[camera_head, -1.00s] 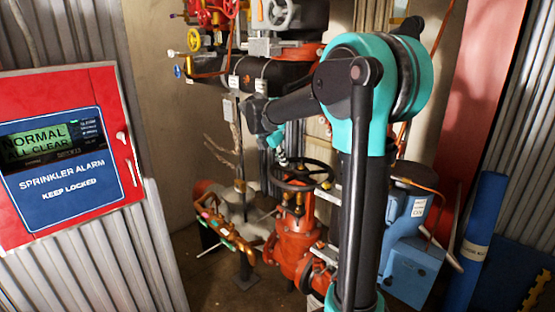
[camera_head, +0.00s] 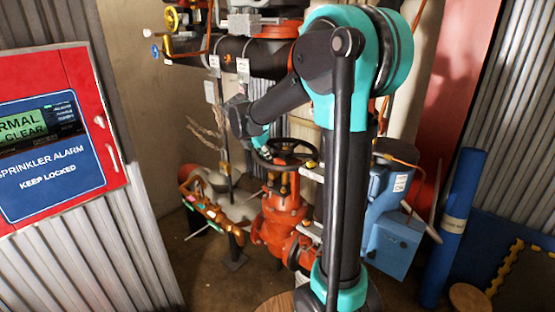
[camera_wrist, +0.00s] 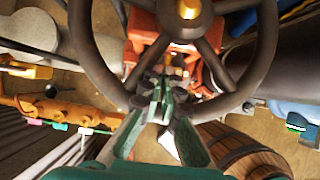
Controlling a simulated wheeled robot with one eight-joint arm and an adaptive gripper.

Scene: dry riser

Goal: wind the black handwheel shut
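The black handwheel (camera_head: 291,167) sits level on top of a red valve (camera_head: 281,212) in the middle of the head view. In the wrist view its dark rim (camera_wrist: 262,60) and spokes fill the upper part, with a brass nut at the hub. My gripper (camera_wrist: 158,97) is at the near part of the rim, close to a spoke. Its green fingers come together with almost no gap. I cannot tell whether part of the wheel is between them. In the head view the fingertips are too small to make out beside the wheel's left side.
Orange pipework (camera_head: 208,212) lies left of the valve. A blue box unit (camera_head: 395,240) and blue cylinder (camera_head: 462,225) stand right. A wooden barrel (camera_wrist: 240,150) is close below my gripper in the wrist view.

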